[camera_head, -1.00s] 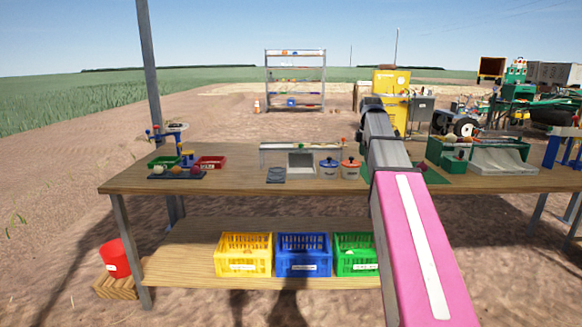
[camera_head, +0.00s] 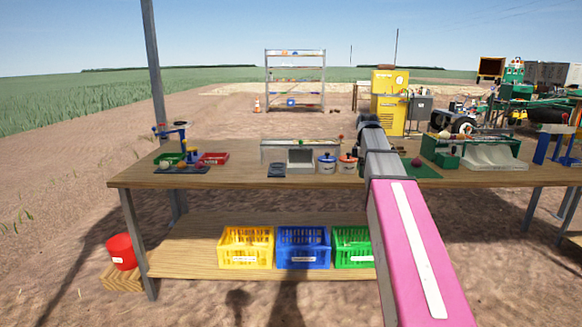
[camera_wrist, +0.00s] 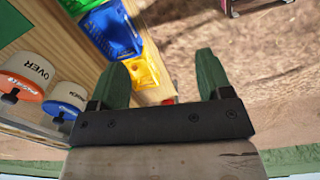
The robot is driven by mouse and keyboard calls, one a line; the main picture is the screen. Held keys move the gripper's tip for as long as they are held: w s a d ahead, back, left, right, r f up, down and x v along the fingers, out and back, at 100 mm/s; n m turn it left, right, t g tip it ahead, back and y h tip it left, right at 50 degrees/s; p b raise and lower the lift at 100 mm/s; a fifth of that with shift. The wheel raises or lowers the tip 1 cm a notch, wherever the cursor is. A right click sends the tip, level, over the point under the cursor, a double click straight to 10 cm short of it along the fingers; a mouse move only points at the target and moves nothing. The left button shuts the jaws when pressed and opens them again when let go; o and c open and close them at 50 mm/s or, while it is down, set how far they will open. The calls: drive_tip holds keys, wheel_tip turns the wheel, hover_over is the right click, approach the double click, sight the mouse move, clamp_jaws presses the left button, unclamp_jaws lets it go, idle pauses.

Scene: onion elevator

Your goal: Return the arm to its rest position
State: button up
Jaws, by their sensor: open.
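My arm (camera_head: 418,252), pink with a grey forward section, reaches forward from the lower right over the table. The gripper end is hidden behind the arm in the head view. In the wrist view my gripper (camera_wrist: 162,75) is open, its two green fingers wide apart with nothing between them. It is near the wooden table edge, and the view is turned. The blue pot (camera_head: 327,164) and the orange pot (camera_head: 347,164) stand on the table left of the arm. A pot marked OVER (camera_wrist: 30,72) shows at the wrist view's left.
The wooden table (camera_head: 235,179) holds a small red tray (camera_head: 213,158) at left and a green box (camera_head: 440,152) at right. Yellow (camera_head: 245,248), blue (camera_head: 303,248) and green crates (camera_head: 352,247) sit on its lower shelf. A red bucket (camera_head: 121,252) stands at the left.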

drive_tip(key=s+a+f+m, duration=0.2)
drive_tip(key=s+f+m, duration=0.3)
drive_tip(key=f, duration=0.7)
drive_tip(key=s+a+f+m, duration=0.3)
drive_tip(key=s+f+m, duration=0.2)
drive_tip(key=s+f, duration=0.5)
drive_tip(key=s+a+f+m, duration=0.3)
drive_tip(key=s+f+m, duration=0.3)
drive_tip(key=f, duration=0.7)
drive_tip(key=shift+s+a+f, duration=0.15)
drive_tip(key=shift+s+f, duration=0.2)
drive_tip(key=shift+s, duration=0.35)
